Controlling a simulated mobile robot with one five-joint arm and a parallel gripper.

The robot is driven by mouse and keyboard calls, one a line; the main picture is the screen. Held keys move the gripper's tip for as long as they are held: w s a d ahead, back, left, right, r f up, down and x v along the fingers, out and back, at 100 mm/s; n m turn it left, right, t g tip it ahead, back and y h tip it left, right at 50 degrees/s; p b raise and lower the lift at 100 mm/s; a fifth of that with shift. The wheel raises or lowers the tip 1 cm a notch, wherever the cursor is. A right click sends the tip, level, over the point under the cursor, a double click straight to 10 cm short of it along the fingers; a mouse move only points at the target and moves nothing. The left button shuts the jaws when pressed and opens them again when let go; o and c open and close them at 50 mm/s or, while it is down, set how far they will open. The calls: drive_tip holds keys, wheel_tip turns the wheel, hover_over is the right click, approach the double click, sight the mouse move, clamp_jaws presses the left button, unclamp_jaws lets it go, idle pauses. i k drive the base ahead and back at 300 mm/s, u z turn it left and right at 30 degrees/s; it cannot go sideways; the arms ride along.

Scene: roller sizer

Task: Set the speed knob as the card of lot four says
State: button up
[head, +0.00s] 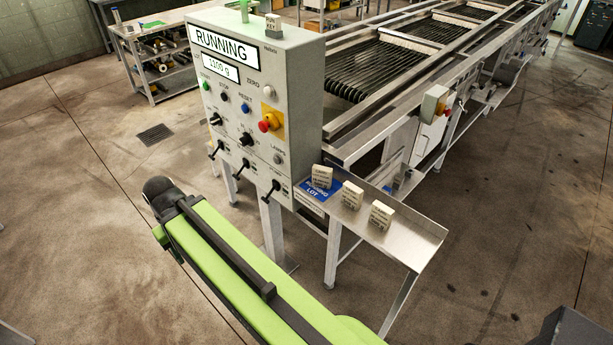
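The grey control panel (290,110) stands left of centre. Its displays read "RUNNING" (223,44) and what looks like "1100 g" (220,69). Two black knobs sit on its face, one at left (215,119) and one lower in the middle (246,139); their labels are too small to read, so I cannot tell which is the speed knob. Three small cards stand on the metal shelf: one on the blue "RUNNING LOT" plate (313,190), the left card (322,176), then the middle card (352,194) and right card (381,214). Their writing is unreadable.
Black levers (271,189) stick out along the panel's lower edge. A red emergency button (268,122) on yellow is at its right. The roller sizer (400,60) runs behind. My green arm crosses the foreground. Open floor (90,230) lies left.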

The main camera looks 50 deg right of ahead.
sight(246, 140)
drive_tip(key=u, duration=0.3)
drive_tip(key=i, duration=0.85)
drive_tip(key=u, duration=0.3)
